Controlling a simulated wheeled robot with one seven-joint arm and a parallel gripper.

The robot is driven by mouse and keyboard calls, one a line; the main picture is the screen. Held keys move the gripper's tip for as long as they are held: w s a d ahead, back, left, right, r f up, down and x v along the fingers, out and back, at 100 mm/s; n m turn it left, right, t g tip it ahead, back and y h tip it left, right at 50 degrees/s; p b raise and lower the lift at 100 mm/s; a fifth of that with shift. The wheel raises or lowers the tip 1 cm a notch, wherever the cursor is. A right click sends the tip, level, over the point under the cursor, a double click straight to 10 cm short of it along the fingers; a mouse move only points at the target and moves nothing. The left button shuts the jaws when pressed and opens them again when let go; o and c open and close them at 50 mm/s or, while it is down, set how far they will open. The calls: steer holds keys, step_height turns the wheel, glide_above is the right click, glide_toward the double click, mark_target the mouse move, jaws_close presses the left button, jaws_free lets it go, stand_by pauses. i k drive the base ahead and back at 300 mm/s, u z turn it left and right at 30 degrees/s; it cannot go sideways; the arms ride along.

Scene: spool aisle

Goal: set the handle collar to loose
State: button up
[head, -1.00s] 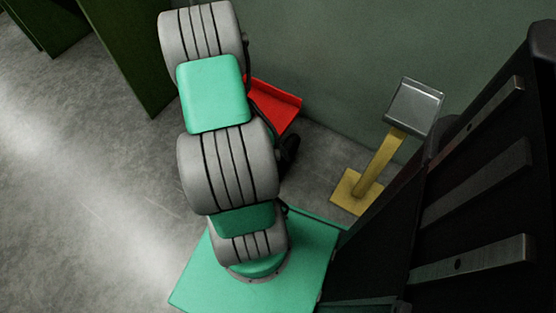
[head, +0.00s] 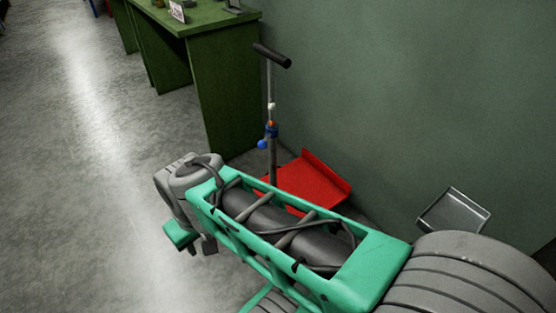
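A grey upright pole with a black T-shaped handle (head: 272,55) stands against the green wall, over a red platform (head: 325,180). Partway down the pole is a blue collar (head: 271,132) with a round blue knob (head: 262,144) on its left side. An orange mark and a small white piece sit just above it. The collar's setting is too small to read. The end of my arm, with my gripper (head: 190,240), hangs at lower left, apart from the pole in the picture. Its fingers are not clear, and my arm hides part of the red platform.
A green bench (head: 215,70) with a small sign (head: 177,11) on it stands left of the pole against the wall. A metal tray-like top (head: 455,211) is at the right, partly behind my arm. Grey floor (head: 75,190) is clear at left.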

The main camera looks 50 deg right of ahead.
mark_target(270, 133)
steer(key=z, duration=0.3)
steer(key=i, duration=0.35)
steer(key=z, duration=1)
